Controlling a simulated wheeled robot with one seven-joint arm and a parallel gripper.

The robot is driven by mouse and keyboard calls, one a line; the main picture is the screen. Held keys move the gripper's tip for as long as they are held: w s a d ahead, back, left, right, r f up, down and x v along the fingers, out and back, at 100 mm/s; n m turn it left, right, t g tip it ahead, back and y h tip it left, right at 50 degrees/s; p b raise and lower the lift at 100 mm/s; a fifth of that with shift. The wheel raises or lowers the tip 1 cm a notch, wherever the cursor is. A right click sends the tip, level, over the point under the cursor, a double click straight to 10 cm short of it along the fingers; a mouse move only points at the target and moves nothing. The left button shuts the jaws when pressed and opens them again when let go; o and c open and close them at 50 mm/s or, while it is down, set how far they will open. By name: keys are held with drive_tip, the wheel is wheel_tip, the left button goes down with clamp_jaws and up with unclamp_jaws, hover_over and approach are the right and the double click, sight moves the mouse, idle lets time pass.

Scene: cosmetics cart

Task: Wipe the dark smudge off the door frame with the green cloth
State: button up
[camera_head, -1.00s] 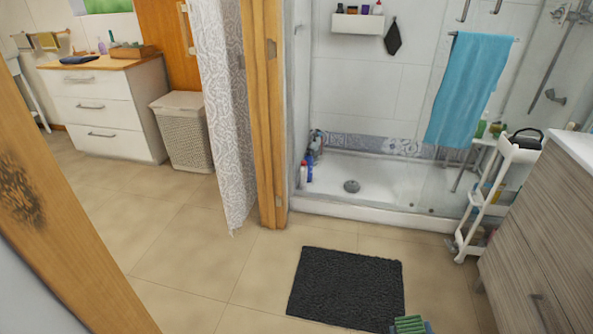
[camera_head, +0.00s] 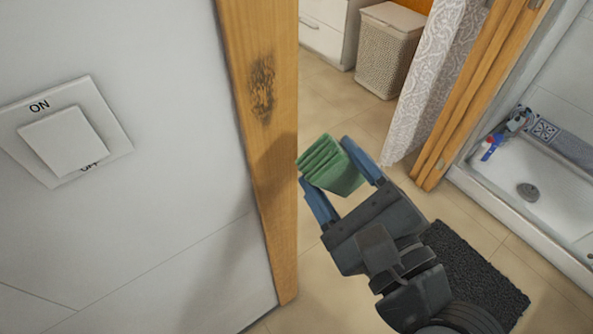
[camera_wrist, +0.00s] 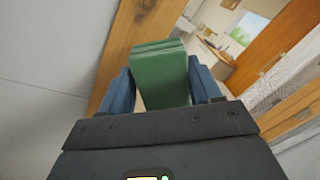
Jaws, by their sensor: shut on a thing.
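The dark smudge (camera_head: 262,88) is on the upper part of the wooden door frame (camera_head: 268,180) in the head view. My gripper (camera_head: 337,178) is shut on the folded green cloth (camera_head: 330,166), which sits between its blue fingers. The cloth is to the right of the frame and lower than the smudge; the head view does not clearly show a gap or contact. In the wrist view the green cloth (camera_wrist: 160,75) stands up between the fingers, with the wooden frame (camera_wrist: 135,35) behind and left of it. The smudge cannot be made out in the wrist view.
A light switch (camera_head: 67,132) is on the white wall left of the frame. Beyond the doorway are a patterned curtain (camera_head: 425,85), a laundry basket (camera_head: 385,50), a shower tray (camera_head: 520,185) and a dark mat (camera_head: 475,275).

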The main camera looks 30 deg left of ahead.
sight(280, 74)
drive_tip(key=s+a+r+n+g+y, duration=0.2)
drive_tip(key=s+a+r+n+g, duration=0.1)
drive_tip(key=s+r, duration=0.35)
drive_tip(key=shift+f+b+x, duration=0.15)
drive_tip(key=shift+f+x, duration=0.05)
drive_tip(key=shift+x, duration=0.7)
drive_tip(key=shift+f+b+x, duration=0.15)
drive_tip(key=shift+f+x, duration=0.1)
drive_tip(key=shift+x, duration=0.7)
drive_tip(key=shift+f+b+x, duration=0.15)
drive_tip(key=shift+f+x, duration=0.05)
drive_tip(key=shift+x, duration=0.7)
drive_tip(key=shift+p+x, duration=0.3)
drive_tip(key=shift+x, duration=0.7)
drive_tip(key=shift+w, duration=0.15)
drive_tip(key=shift+w+d, duration=0.45)
drive_tip(key=shift+w, duration=0.3)
drive_tip(key=shift+w+d, duration=0.2)
drive_tip(key=shift+w, duration=0.65)
drive_tip(key=shift+w+d+p, duration=0.15)
drive_tip(key=shift+w+d, duration=0.25)
drive_tip(key=shift+w, duration=0.4)
drive_tip(key=shift+w+d+p, duration=0.15)
drive_tip(key=shift+w+d, duration=0.25)
drive_tip(key=shift+w, duration=0.4)
drive_tip(key=shift+w+a+r+p, duration=0.1)
drive_tip(key=shift+r+p, duration=1)
drive_tip(key=shift+p, duration=0.2)
